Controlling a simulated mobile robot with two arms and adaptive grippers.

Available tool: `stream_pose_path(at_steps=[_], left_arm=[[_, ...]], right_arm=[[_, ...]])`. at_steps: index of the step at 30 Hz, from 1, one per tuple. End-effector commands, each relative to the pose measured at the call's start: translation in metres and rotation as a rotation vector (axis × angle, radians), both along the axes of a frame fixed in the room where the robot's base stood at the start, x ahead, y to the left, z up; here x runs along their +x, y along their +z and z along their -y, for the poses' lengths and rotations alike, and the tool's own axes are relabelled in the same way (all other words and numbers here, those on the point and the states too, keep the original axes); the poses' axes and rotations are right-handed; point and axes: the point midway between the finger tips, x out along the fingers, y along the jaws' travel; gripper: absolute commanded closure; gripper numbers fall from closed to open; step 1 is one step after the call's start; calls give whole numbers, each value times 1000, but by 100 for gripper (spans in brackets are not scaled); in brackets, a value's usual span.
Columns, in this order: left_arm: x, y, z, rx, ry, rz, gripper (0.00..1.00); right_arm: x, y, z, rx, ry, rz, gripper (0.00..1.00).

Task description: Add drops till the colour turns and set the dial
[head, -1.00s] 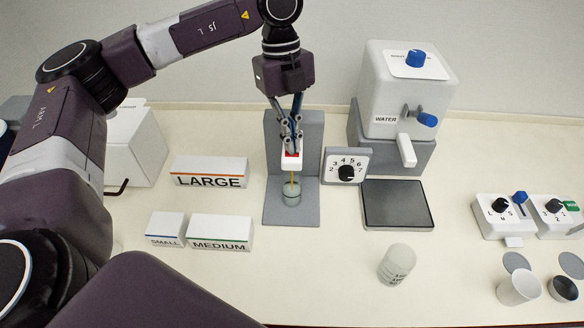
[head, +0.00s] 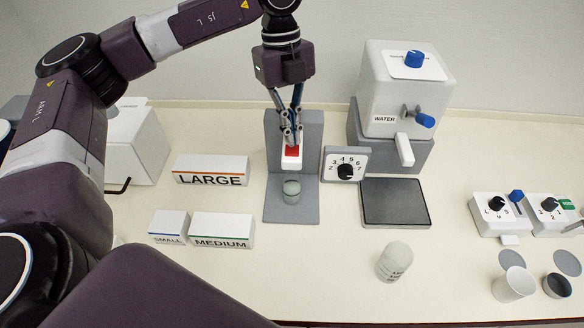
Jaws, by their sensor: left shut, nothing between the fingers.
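My left gripper (head: 291,134) is shut and empty, its fingertips at or just above the red button on the white dropper unit (head: 291,162) of the grey stand. I cannot tell if they touch the button. A small vessel with greyish-green contents (head: 291,192) stands on the stand's base (head: 306,208), below the dropper. The dial (head: 345,171), with a black knob on a white numbered face, is right of the stand. No drop or stream shows between dropper and vessel. My right gripper is not in view.
A water dispenser (head: 402,100) with blue knobs stands behind a dark square pad (head: 395,203). A labelled clear container (head: 394,262) stands in front. LARGE (head: 210,171), MEDIUM (head: 221,230) and SMALL (head: 168,227) blocks lie left. Switch boxes (head: 503,214) and cups (head: 514,284) are right.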

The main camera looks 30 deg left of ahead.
Motion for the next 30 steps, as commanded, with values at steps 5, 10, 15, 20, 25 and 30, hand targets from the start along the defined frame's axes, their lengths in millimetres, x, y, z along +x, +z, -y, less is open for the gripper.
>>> stream_pose_path(at_steps=[5, 10, 15, 20, 25, 30], left_arm=[[0, 0, 0, 0, 0, 0, 100], [0, -4, 0, 0, 0, 0, 100], [0, -13, 0, 0, 0, 0, 100], [0, -21, 0, 0, 0, 0, 100], [0, -22, 0, 1, 0, 1, 100], [0, -19, 0, 0, 0, 0, 100]], right_arm=[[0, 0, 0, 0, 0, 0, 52], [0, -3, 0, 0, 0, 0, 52], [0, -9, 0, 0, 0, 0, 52], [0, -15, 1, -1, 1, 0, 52], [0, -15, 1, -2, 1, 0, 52], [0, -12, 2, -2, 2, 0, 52]])
